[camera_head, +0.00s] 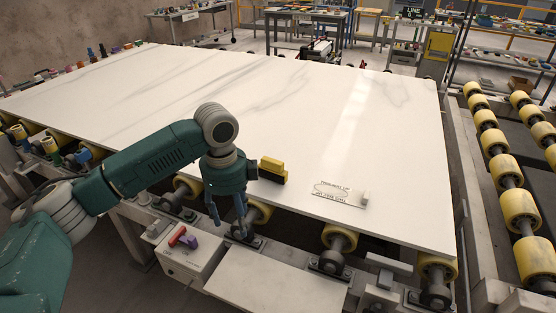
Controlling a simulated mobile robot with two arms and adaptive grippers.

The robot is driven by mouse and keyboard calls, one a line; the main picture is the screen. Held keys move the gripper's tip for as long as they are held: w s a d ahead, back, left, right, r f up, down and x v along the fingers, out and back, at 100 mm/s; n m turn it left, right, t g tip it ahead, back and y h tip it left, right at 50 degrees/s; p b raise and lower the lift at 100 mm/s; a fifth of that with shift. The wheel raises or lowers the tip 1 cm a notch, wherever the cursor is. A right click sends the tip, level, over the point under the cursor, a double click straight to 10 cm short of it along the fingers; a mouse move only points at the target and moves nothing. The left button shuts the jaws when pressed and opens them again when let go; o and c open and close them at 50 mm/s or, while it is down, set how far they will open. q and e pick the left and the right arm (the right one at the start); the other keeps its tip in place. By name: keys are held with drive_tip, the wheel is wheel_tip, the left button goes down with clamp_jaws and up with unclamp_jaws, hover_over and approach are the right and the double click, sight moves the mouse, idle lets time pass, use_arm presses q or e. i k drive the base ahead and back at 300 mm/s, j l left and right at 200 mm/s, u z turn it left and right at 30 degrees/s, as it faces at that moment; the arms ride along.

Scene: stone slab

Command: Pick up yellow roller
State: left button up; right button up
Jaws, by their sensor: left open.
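A small yellow block-like piece (272,168) with a darker lower part lies on the white stone slab (330,130), near its front edge. Yellow rollers (341,238) sit in the conveyor frame under the slab's front edge, partly hidden by it. My left gripper (227,222) points down at the slab's front edge, just left of the yellow piece and apart from it. Its two fingers are spread and nothing shows between them. One yellow roller (262,213) is just right of the fingers. My right gripper is not in view.
A grey box (188,255) with a red and a purple item stands below the slab's front edge. A label (338,193) and small white block (365,198) lie on the slab. More yellow rollers (515,210) line the right conveyor. The slab's middle is clear.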

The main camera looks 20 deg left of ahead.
sight(270, 169)
drive_tip(key=i, duration=1.2)
